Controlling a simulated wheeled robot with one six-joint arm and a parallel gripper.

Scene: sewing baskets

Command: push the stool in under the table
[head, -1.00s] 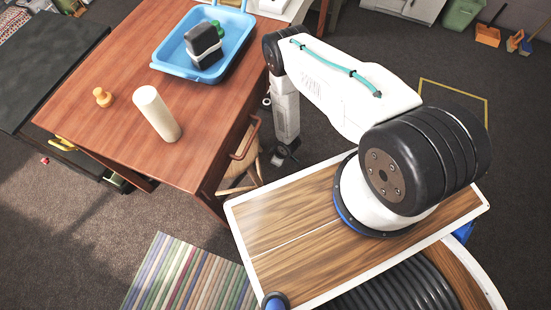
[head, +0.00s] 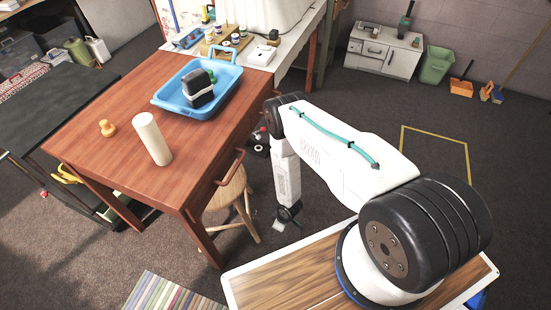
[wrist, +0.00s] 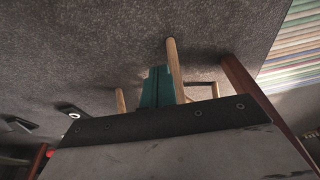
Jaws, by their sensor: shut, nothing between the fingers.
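The wooden stool (head: 229,192) stands on the floor at the right side of the red-brown table (head: 120,92). Its round seat is partly hidden by the table's edge, and part of it shows outside. My gripper (head: 285,222) hangs low to the right of the stool, close to the floor and apart from it in the head view. In the wrist view my shut gripper (wrist: 158,84) shows as teal fingers, with stool legs (wrist: 175,66) beside and beyond it. I cannot tell there whether they touch. The seat is not clearly seen in the wrist view.
A table leg (wrist: 262,100) shows right of the stool legs in the wrist view. A blue tray (head: 180,105), a pale cylinder (head: 151,140) and a small wooden knob (head: 107,128) are on the table. A striped rug (head: 165,292) lies in front. Floor to the right is open.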

